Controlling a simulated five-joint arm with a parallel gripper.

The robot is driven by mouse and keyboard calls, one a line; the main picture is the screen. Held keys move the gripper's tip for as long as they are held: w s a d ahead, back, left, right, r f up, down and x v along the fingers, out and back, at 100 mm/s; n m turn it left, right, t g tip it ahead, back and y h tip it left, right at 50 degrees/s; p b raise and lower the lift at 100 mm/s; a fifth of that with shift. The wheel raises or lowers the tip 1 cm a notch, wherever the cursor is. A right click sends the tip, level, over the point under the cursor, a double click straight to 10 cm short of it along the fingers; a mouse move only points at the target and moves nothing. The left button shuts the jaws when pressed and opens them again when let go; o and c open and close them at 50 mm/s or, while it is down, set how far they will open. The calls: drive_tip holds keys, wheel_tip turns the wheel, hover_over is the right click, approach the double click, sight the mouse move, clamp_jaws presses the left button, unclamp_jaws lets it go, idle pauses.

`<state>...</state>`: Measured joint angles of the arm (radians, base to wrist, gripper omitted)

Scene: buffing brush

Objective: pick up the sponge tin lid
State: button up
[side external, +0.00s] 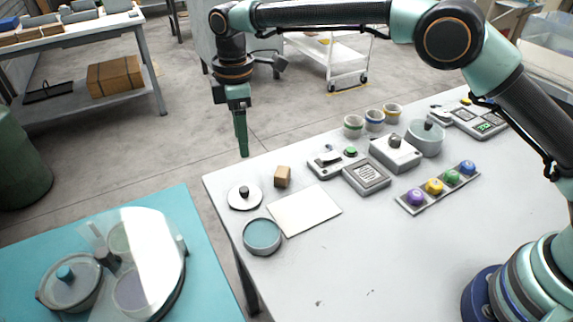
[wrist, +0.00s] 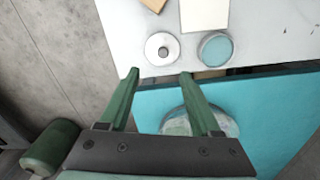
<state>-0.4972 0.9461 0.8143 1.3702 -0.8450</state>
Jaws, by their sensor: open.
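The sponge tin lid (side external: 236,203) is a white disc with a dark knob, lying flat near the left corner of the grey table. It also shows in the wrist view (wrist: 152,54), just beyond my fingertips. The round tin with the teal sponge (side external: 262,234) stands beside it, open and apart from it; the wrist view shows the tin (wrist: 215,49) to the right of the lid. My gripper (side external: 243,154) points down, raised near the table's far-left edge. In the wrist view my gripper (wrist: 160,74) has its two green fingers apart, with nothing between them.
A wooden block (side external: 283,177) and a white card (side external: 304,210) lie close to the lid. Switch boxes, a button strip (side external: 438,188) and a lidded pot (side external: 425,140) stand farther right. A teal table (side external: 205,285) with round glassy items is at the left. The table's front middle is clear.

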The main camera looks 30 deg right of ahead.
sight(244, 189)
drive_tip(key=f, duration=0.8)
drive_tip(key=a+f, duration=0.1)
drive_tip(key=f, duration=0.4)
drive_tip(key=shift+s, duration=0.2)
clamp_jaws()
